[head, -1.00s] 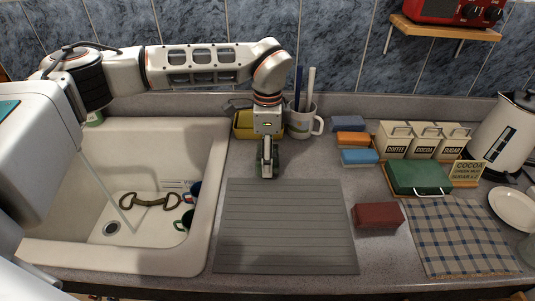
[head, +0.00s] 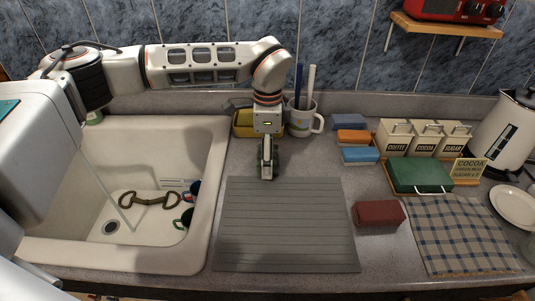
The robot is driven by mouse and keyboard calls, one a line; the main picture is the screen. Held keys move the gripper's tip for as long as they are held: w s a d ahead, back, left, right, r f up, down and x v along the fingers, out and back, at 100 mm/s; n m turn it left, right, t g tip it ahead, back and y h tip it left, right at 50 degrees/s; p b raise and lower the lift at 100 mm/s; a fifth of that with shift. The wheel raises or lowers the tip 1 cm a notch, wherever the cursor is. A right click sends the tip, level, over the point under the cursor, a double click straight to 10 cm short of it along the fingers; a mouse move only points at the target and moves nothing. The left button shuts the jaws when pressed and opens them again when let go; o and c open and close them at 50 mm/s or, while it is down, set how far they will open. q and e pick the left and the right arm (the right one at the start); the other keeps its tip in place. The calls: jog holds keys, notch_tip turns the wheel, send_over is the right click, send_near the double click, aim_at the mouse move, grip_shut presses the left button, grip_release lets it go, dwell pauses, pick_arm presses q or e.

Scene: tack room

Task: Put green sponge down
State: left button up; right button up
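My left gripper (head: 267,172) hangs pointing down just behind the back edge of the grey ribbed mat (head: 285,225), in front of the yellow caddy. It is shut on a narrow dark green piece, which looks like the green sponge (head: 267,154). The fingers hide most of the sponge. I cannot tell whether its lower edge touches the counter. My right gripper is not in view.
The sink (head: 215,190) lies left of the mat. A yellow caddy (head: 243,126) and a mug with brushes (head: 300,120) stand behind the gripper. Blue and orange blocks (head: 352,137), a red-brown block (head: 378,214), and a green tin (head: 420,175) are to the right. The mat is bare.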

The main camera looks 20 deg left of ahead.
pick_arm(q)
jog(key=shift+r+p, duration=0.35)
jog(key=shift+r, duration=0.1)
notch_tip(320, 180, up, 3)
jog(key=shift+w+r+b, duration=0.1)
jog(key=shift+r+b, duration=0.05)
jog(key=shift+b, duration=0.55)
notch_tip(320, 180, up, 8)
jog(key=b, duration=0.1)
jog(key=shift+r, duration=0.2)
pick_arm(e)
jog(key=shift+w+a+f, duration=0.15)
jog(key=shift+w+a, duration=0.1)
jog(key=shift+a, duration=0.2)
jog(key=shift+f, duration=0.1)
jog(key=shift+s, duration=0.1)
